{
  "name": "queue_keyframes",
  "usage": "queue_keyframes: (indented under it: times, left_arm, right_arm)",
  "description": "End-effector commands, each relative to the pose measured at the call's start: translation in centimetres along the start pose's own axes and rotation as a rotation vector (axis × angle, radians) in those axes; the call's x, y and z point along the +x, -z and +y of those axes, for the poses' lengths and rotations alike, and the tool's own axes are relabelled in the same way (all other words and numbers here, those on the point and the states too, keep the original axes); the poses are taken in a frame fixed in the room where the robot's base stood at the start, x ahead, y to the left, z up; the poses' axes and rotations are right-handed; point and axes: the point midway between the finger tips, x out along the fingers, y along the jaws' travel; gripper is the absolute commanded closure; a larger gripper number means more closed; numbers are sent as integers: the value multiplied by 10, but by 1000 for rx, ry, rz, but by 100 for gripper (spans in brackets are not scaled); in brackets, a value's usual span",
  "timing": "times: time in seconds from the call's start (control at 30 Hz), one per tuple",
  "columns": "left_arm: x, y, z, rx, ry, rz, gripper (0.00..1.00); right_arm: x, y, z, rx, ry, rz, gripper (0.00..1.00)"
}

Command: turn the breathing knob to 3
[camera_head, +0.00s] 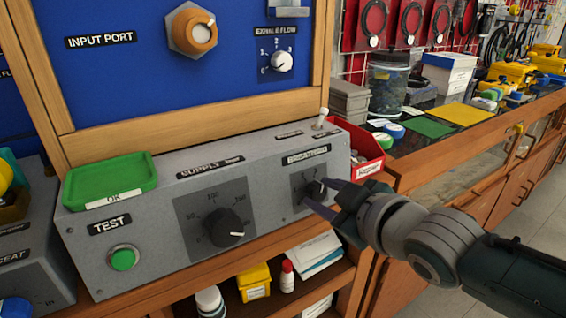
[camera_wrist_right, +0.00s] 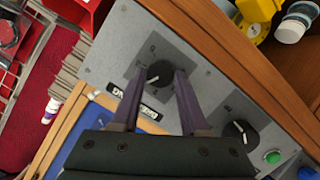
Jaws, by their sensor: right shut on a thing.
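The breathing knob (camera_head: 316,189) is a small black dial on a dark square at the right end of the grey control box (camera_head: 265,168). Its label above is too small to read in the head view. My right gripper (camera_head: 319,195) reaches in from the right, with its purple fingers on either side of the knob. In the right wrist view, the black knob (camera_wrist_right: 159,73) sits between the two fingertips (camera_wrist_right: 161,73), and the gripper is shut on it. The fingers partly hide the scale, so I cannot tell which number the knob points to. My left gripper is not in view.
A larger black supply knob (camera_head: 223,228) and a green test button (camera_head: 123,259) sit left on the same box. A green tray (camera_head: 110,178) lies on top. A small toggle (camera_head: 322,118) and a red bin (camera_head: 357,149) are close to the breathing knob.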

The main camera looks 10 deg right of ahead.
Motion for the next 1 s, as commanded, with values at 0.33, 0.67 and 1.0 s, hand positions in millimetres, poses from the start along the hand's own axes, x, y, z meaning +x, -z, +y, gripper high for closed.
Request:
queue_keyframes:
  times: [0.33,0.67,1.0]
  left_arm:
    - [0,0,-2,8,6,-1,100]
    - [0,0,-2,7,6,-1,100]
    - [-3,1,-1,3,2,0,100]
  right_arm:
    - [0,-2,0,5,2,-4,100]
    - [0,-1,0,4,2,-2,27]
    - [-4,0,0,5,2,-1,26]
